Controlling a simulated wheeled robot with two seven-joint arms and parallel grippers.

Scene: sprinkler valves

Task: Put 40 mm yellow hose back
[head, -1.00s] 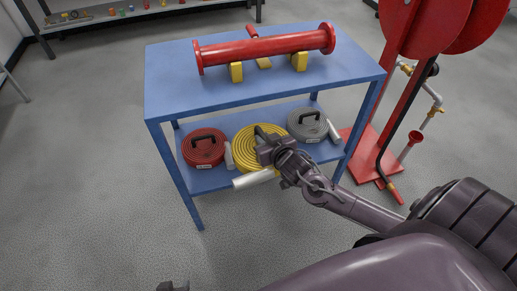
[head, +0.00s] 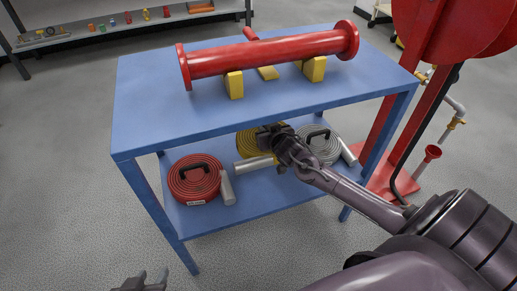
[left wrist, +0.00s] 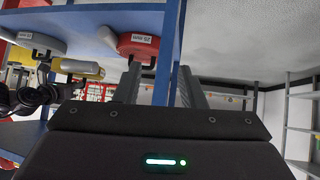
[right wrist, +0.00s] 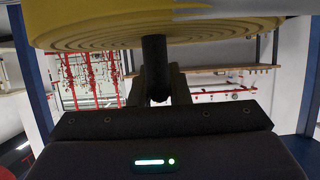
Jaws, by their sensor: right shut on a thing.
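The yellow hose (head: 246,143) is a flat coil with a dark handle and a pale metal end (head: 254,167). It is at the blue table's lower shelf, between and behind the red hose and the grey hose, partly hidden by my right gripper and the tabletop. My right gripper (head: 272,134) is shut on its handle (right wrist: 154,62). The coil's spiral face (right wrist: 150,34) fills the top of the right wrist view. Whether it touches the shelf is unclear. My left gripper (head: 150,279) is open and empty, low in front of the table.
The red hose (head: 183,187), labelled 25 mm in the left wrist view (left wrist: 132,46), lies front left on the shelf. The grey hose (head: 318,149) lies right. A red pipe (head: 270,54) rests on yellow blocks on the tabletop (head: 145,105). A red reel stand (head: 425,50) stands right.

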